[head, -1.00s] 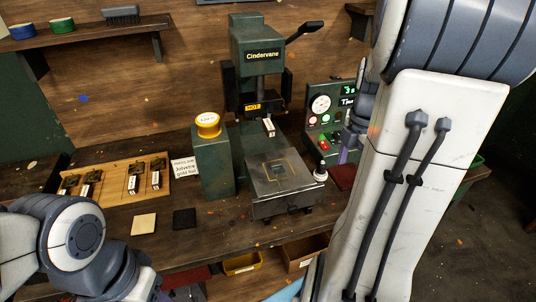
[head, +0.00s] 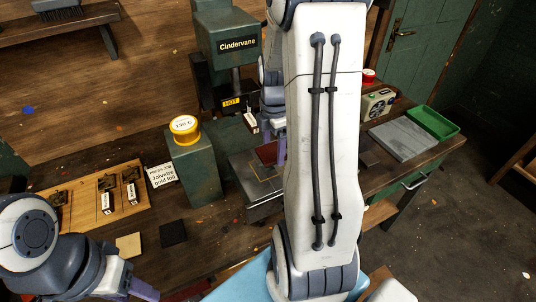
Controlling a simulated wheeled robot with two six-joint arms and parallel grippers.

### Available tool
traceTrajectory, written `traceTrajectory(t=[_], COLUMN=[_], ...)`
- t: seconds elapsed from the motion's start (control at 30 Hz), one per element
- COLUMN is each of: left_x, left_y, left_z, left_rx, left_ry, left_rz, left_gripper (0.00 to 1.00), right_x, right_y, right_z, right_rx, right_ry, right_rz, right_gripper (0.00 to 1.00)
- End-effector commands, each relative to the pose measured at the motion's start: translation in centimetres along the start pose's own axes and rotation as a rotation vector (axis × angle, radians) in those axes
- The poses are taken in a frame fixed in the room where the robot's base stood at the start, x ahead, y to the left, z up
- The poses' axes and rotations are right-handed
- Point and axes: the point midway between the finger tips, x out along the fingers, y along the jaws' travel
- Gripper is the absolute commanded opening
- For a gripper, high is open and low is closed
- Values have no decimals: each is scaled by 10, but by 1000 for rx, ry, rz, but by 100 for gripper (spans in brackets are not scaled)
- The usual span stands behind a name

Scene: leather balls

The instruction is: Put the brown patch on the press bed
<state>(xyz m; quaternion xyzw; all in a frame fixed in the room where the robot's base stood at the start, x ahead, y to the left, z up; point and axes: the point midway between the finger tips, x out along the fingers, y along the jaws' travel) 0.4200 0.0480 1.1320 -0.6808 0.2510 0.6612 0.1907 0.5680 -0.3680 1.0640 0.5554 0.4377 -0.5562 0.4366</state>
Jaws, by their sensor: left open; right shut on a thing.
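The brown patch (head: 267,152) is a reddish-brown square at the back of the press bed (head: 241,168), partly hidden by my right arm. My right gripper (head: 279,152) shows its purple fingers at the patch's right edge and is shut on it. I cannot tell whether the patch touches the bed. The bed is a metal plate with a thin gold outline, below the green Cindervane press (head: 228,45); my arm hides its right part. My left gripper (head: 143,290) is at the lower left, open, away from the patches and partly cut off by the frame.
A cream patch (head: 129,245) and a black patch (head: 173,233) lie on the bench at front left. A green post with a yellow-rimmed dial (head: 185,128) stands left of the bed. A wooden rack (head: 85,215) holds stamps. A grey slab (head: 403,138) and green tray (head: 432,122) are at right.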

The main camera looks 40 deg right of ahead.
Motion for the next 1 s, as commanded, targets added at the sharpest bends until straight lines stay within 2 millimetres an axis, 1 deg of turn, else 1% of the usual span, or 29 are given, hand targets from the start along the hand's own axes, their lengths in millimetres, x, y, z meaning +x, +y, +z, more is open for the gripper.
traceTrajectory(t=[0.03, 0.17, 0.27, 0.4, 0.47, 0.87, 0.9, 0.93, 1.0], left_x=[-3, -4, -7, -12, -12, -9, -9, -10, -10], left_y=[0, 0, 0, 1, 1, 1, 1, 1, 1], left_z=[0, 0, 0, -1, -1, 0, 0, -1, -1], left_rx=[0, 0, 0, -1, -1, -1, -1, -1, -1], left_ry=[0, 0, 0, 0, 0, 0, 0, 0, 0], left_rz=[0, 0, 0, 0, 0, 0, 0, 0, 0], left_gripper=[50, 50, 50, 50, 50, 50, 50, 50, 50], right_x=[3, 9, 20, 41, 46, 53, 52, 52, 52], right_y=[5, 11, 11, 10, 10, 11, 11, 11, 11], right_z=[-6, -11, -12, -12, -12, -11, -11, -11, -11], right_rx=[-5, -3, -2, -2, -2, -1, -1, -2, -2], right_ry=[1, 0, 1, 1, 1, 0, 0, 0, 0], right_rz=[-2, 0, -4, -4, -2, 1, 1, 1, 1], right_gripper=[31, 31, 31, 31, 31, 31, 94, 100, 100])
